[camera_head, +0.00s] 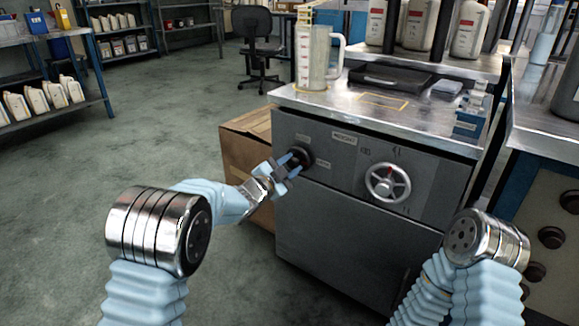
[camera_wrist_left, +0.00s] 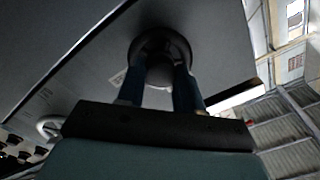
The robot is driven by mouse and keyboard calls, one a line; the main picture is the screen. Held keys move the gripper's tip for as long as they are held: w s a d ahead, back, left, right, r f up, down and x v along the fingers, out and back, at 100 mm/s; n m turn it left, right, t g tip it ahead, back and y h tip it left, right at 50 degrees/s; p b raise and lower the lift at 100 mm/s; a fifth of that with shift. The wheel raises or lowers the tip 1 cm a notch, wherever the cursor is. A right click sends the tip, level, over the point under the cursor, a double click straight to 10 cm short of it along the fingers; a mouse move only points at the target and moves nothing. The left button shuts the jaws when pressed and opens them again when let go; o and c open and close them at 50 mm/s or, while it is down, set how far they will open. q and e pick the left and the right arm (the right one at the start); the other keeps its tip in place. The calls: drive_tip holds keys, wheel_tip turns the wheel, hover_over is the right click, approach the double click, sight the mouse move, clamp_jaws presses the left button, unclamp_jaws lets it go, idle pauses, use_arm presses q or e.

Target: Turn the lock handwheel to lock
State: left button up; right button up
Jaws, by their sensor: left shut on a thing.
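A black round knob (camera_head: 301,156) sits on the left of the grey cabinet's front panel, with small labels around it that I cannot read. My left gripper (camera_head: 289,166) is shut on this knob. In the left wrist view its two fingers (camera_wrist_left: 160,85) lie on either side of the knob's pale stem, below the dark round flange (camera_wrist_left: 165,42). A silver spoked handwheel (camera_head: 388,183) with a red mark at its top is on the same panel, to the right. Nothing touches it. Part of it shows in the left wrist view (camera_wrist_left: 47,126). My right gripper is out of view.
The metal cabinet top (camera_head: 440,128) holds a clear measuring jug (camera_head: 313,58) and a dark tray (camera_head: 390,80). A cardboard box (camera_head: 240,160) stands against the cabinet's left side. The floor to the left is clear.

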use_arm(q)
drive_tip(key=n, duration=0.4)
drive_tip(key=shift+a+b, duration=0.1)
drive_tip(key=shift+b, duration=0.2)
drive_tip(key=n, duration=0.4)
drive_tip(key=shift+n, duration=0.3)
drive_tip(key=n, duration=0.5)
drive_tip(key=shift+f+n, duration=0.1)
drive_tip(key=shift+n, duration=1.9)
drive_tip(key=o, duration=1)
drive_tip(key=shift+o, duration=0.2)
